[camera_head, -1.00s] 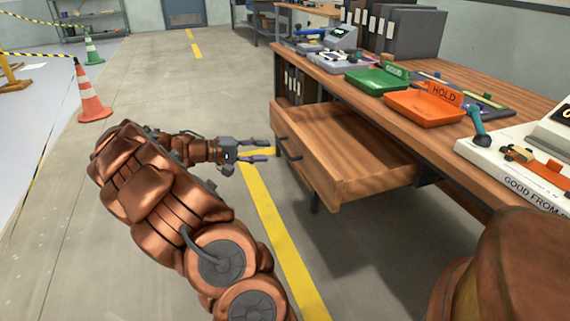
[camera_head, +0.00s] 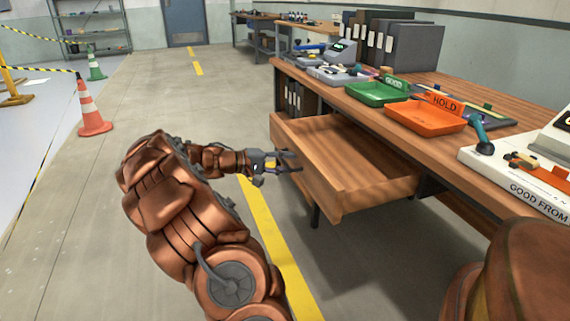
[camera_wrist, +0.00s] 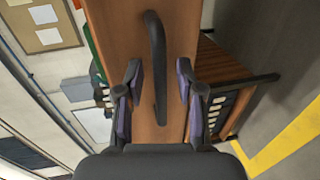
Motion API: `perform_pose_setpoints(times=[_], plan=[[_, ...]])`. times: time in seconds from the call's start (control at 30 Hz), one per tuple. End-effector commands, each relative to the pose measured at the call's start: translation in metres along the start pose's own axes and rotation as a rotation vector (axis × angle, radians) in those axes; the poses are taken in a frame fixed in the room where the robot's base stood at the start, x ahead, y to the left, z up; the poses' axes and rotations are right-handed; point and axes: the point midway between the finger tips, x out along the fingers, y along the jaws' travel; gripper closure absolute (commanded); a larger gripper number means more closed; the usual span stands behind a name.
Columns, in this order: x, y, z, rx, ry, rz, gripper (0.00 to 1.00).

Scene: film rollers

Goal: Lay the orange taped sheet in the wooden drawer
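The wooden drawer (camera_head: 345,203) is pulled out from under the bench, and the part of its inside that shows is bare. My gripper (camera_head: 287,161) is at the drawer's front. In the wrist view my gripper (camera_wrist: 159,82) has its two fingers apart, one on each side of the dark drawer handle (camera_wrist: 155,50). Gaps show between the fingers and the handle. I cannot make out the orange taped sheet in either view.
On the wooden bench (camera_head: 395,138) stand a green GOOD tray (camera_head: 375,96), an orange HOLD tray (camera_head: 425,120), dark binders (camera_head: 415,48) and a white device (camera_head: 520,172). An orange cone (camera_head: 92,112) stands at the left. The floor (camera_head: 150,85) between is clear.

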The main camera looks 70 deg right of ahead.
Motion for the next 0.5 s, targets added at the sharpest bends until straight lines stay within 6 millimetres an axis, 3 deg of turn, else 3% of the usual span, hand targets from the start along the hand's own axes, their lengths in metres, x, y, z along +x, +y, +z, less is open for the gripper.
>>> perform_pose_setpoints(times=[0.07, 0.4, 0.5], plan=[[-0.0002, 0.0001, -0.0001, 0.0, 0.0, 0.0, 0.64], [-0.0004, -0.0001, -0.0002, 0.0, 0.001, 0.0, 0.99], [-0.0004, -0.0001, -0.0002, 0.0, 0.001, -0.001, 1.0]])
